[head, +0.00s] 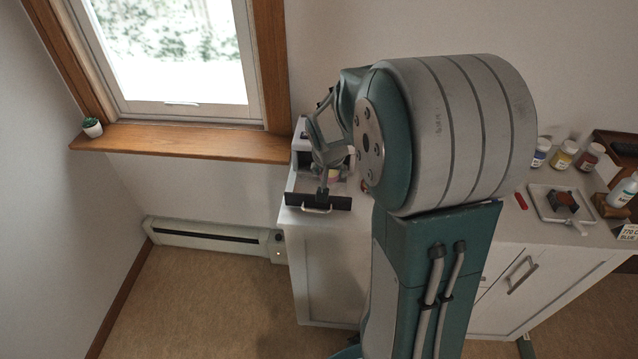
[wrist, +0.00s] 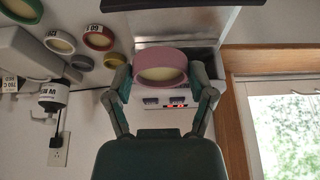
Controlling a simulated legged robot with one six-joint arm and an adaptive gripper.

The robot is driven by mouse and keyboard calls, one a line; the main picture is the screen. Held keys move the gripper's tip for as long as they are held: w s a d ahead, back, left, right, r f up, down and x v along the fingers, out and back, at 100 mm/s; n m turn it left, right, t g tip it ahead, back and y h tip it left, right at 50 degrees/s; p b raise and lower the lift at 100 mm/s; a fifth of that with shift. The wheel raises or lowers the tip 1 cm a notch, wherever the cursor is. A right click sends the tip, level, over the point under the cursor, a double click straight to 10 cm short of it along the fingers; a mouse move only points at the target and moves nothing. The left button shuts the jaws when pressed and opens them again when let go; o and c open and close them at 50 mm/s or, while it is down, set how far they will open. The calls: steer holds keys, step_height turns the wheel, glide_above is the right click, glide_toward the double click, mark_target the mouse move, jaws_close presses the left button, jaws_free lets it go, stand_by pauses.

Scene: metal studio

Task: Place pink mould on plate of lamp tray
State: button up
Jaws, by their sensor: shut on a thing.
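The pink mould (wrist: 160,60) is a round pink ring with a pale yellow filling. In the wrist view it sits between the two fingers of my gripper (wrist: 162,78), which is shut on it. The lamp tray (head: 308,187) is a pulled-out drawer with a dark front and a handle, on a white lamp unit (wrist: 150,101) with small lit displays. In the wrist view the bright metal plate (wrist: 190,28) of the tray lies just beyond the mould. In the head view my gripper (head: 331,168) is over the tray. I cannot tell whether the mould touches the plate.
Several other round moulds, one with a red rim (wrist: 99,38), lie beside the lamp unit in the wrist view. Jars (head: 563,155), a white tray (head: 545,212) and a bottle (head: 623,192) stand at the cabinet's right. The window sill (head: 190,142) is at the left.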

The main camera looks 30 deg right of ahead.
glide_above(319, 184)
steer(key=s+a, duration=0.1)
steer(key=s, duration=0.2)
steer(key=f, duration=0.4)
steer(key=shift+w+f, duration=0.2)
steer(key=shift+w, duration=0.05)
step_height(319, 184, down, 3)
steer(key=shift+w+f, duration=0.1)
steer(key=shift+f, duration=0.1)
steer(key=o, duration=0.9)
